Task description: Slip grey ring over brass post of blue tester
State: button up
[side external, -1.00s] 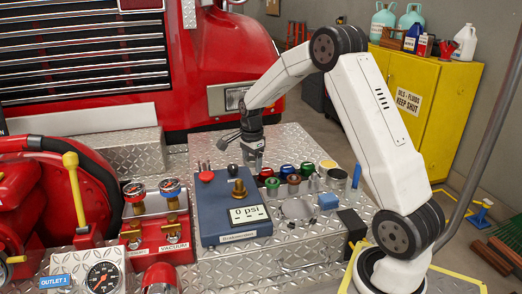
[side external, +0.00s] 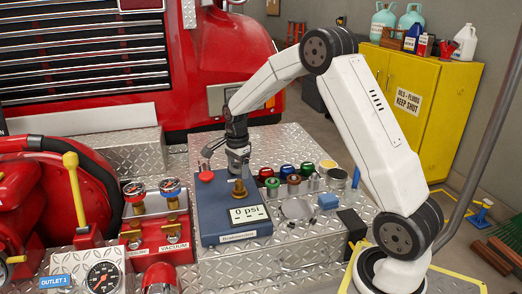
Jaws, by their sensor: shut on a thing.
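The blue tester (side external: 212,215) sits on the diamond-plate deck, with a display reading 0 psi and a red knob (side external: 206,176) at its back left. Its brass post (side external: 239,191) stands upright near the back right of its top. My gripper (side external: 238,170) points down just above the post and is shut on the grey ring (side external: 238,173). The ring is small and blends with the fingers, so its outline is hard to make out. Ring and post nearly meet in this view; I cannot tell whether they touch or line up in depth.
Several colored caps and small cylinders (side external: 288,171) stand right of the tester, with a blue block (side external: 328,201) and a round clear dish (side external: 297,208) nearby. Red vacuum fittings (side external: 158,225) stand close on the left. The deck behind is clear.

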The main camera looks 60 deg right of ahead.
aim_at(239, 180)
jog(key=shift+f, duration=1.2)
jog(key=shift+f, duration=2.15)
dwell(2.2)
jog(key=o, duration=0.8)
jog(key=shift+r, duration=0.1)
jog(key=shift+r, duration=3.9)
